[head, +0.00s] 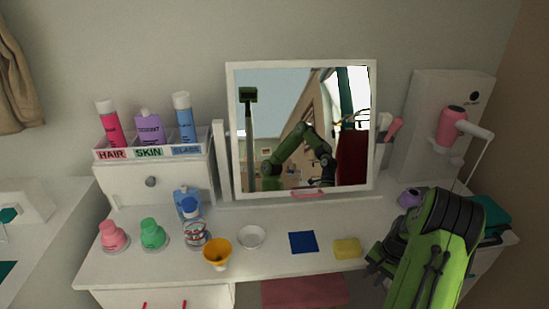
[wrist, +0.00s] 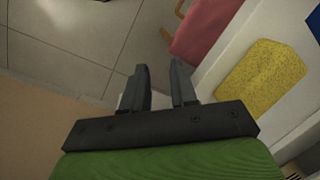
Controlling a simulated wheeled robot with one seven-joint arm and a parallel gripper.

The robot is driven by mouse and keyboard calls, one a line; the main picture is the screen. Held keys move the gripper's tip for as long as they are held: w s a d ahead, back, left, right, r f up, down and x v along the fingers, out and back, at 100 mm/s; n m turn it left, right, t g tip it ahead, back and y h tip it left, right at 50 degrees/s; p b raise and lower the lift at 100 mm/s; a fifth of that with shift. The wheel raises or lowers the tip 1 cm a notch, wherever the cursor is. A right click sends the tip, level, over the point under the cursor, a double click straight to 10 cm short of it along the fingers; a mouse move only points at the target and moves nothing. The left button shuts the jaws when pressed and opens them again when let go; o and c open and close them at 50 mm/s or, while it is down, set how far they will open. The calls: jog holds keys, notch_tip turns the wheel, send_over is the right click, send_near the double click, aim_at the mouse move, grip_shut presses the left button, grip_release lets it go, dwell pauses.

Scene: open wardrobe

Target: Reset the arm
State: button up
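My green arm (head: 440,235) reaches in from the lower right in the head view, bent over the right end of the white dressing table (head: 285,222). My gripper (head: 374,262) is partly hidden there, by the table's front edge, right of the yellow sponge (head: 347,248). In the wrist view my gripper (wrist: 158,66) has its two dark fingers apart with nothing between them. The yellow sponge (wrist: 260,80) lies to the right of the fingers, and the floor (wrist: 75,45) shows beyond them.
A mirror (head: 302,128) stands behind. A hair dryer (head: 452,125) hangs on a holder at right. A pink stool (head: 304,291) is below the table front.

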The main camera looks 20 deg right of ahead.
jog(key=w+a+r+n+t+h+b, duration=0.1)
jog(key=a+r+n+b, duration=0.15)
jog(key=a+r, duration=0.6)
jog(key=w+a+r+n+h+b, duration=0.15)
jog(key=a+r+n, duration=0.25)
jog(key=a+r, duration=0.45)
jog(key=s+a+r+n+t+b, duration=0.1)
jog(key=s+a+r+n+t, duration=0.15)
jog(key=s+a, duration=0.45)
jog(key=s+a+r+n+t+b, duration=0.1)
jog(key=s+a+r+n+b, duration=0.1)
jog(key=s+a+n, duration=0.4)
notch_tip(320, 180, up, 13)
jog(key=s+a+m+p, duration=0.1)
jog(key=p, duration=1.2)
jog(key=shift+s+a+m+y, duration=0.2)
jog(key=shift+s+m+y, duration=0.2)
jog(key=shift+y, duration=0.05)
